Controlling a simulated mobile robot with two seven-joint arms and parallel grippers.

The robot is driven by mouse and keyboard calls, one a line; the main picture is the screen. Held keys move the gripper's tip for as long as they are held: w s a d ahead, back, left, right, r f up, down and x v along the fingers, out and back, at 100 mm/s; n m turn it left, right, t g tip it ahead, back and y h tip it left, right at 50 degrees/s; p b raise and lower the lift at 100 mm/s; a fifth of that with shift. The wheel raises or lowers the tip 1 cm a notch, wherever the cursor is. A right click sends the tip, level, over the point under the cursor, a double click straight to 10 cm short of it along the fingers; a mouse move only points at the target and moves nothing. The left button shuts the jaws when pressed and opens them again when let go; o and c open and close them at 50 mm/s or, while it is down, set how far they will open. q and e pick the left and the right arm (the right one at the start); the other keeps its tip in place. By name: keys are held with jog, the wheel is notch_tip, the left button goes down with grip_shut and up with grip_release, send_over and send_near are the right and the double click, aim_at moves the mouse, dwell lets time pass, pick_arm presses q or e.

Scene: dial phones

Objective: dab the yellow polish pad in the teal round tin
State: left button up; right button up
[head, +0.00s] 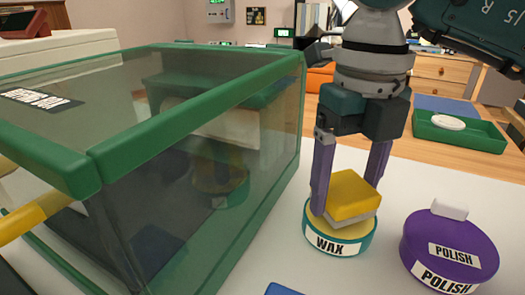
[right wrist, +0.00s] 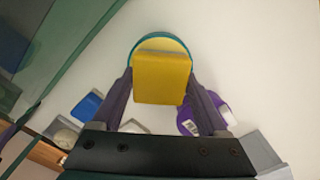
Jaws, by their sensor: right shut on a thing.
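The teal round tin (head: 340,238), labelled WAX, stands on the white table with pale yellow wax inside; its teal rim also shows in the right wrist view (right wrist: 135,56). The yellow polish pad (head: 352,193), with a grey-white underside, is between the purple fingers of my right gripper (head: 347,200). The gripper is shut on the pad, and the pad sits over the tin's opening, at or just above the wax. The pad also shows in the right wrist view (right wrist: 162,80). Whether it touches the wax is hard to tell. My left gripper is not in view.
A purple POLISH tin (head: 450,245) with a white block on top stands just right of the teal tin. A green-framed glass case (head: 200,140) fills the left side. A blue object (head: 285,290) lies at the front edge. A green tray (head: 462,138) is farther back.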

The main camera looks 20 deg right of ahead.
aim_at(347, 186)
jog(key=shift+f+b, duration=0.4)
jog(key=shift+f, duration=0.2)
dwell(1.2)
notch_tip(347, 186, up, 3)
jog(key=p, duration=0.3)
jog(key=shift+r, duration=0.15)
notch_tip(347, 186, up, 4)
jog(key=p, duration=0.3)
dwell(0.6)
